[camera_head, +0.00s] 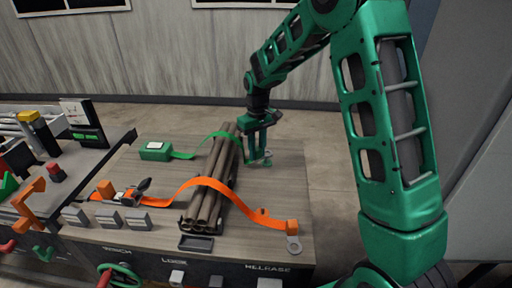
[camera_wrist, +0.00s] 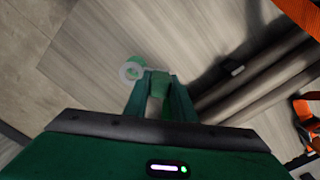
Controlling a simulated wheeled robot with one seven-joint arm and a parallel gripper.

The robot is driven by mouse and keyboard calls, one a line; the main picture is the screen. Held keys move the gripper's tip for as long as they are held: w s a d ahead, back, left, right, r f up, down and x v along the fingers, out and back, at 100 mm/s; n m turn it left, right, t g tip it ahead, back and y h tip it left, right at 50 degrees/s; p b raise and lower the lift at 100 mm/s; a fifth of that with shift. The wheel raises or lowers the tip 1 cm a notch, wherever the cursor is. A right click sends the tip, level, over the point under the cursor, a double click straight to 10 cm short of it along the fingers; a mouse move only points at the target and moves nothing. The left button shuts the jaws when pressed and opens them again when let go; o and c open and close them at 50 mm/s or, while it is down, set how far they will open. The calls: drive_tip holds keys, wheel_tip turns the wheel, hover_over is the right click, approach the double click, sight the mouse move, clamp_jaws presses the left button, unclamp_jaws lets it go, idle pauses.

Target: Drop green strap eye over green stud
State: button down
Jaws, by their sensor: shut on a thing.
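My gripper (camera_head: 258,157) points down over the right part of the table, to the right of the pipe bundle. In the wrist view its two fingers (camera_wrist: 158,80) are closed on the green strap's end block (camera_wrist: 158,85). The green strap (camera_head: 222,135) runs from a green box (camera_head: 156,150) over the pipes to my gripper. A pale grey ring, the strap eye (camera_wrist: 131,69), sticks out just beyond the left finger. A green piece (camera_wrist: 138,59) shows right beside the ring. It may be the green stud; I cannot tell whether the eye is around it or apart.
Brown pipes (camera_head: 208,200) lie bundled on the wooden table (camera_head: 150,190). An orange strap (camera_head: 200,183) crosses them, ending at an orange block (camera_head: 292,227) and a grey ring (camera_head: 293,244). A cluttered side bench stands at left. The table's right edge is close to my gripper.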

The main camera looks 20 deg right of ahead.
sight(257, 158)
drive_tip(key=shift+f, duration=1.7)
drive_tip(key=shift+f, duration=0.1)
drive_tip(key=c, duration=1.4)
unclamp_jaws()
wheel_tip(257, 158, up, 11)
drive_tip(key=shift+s+r, duration=0.1)
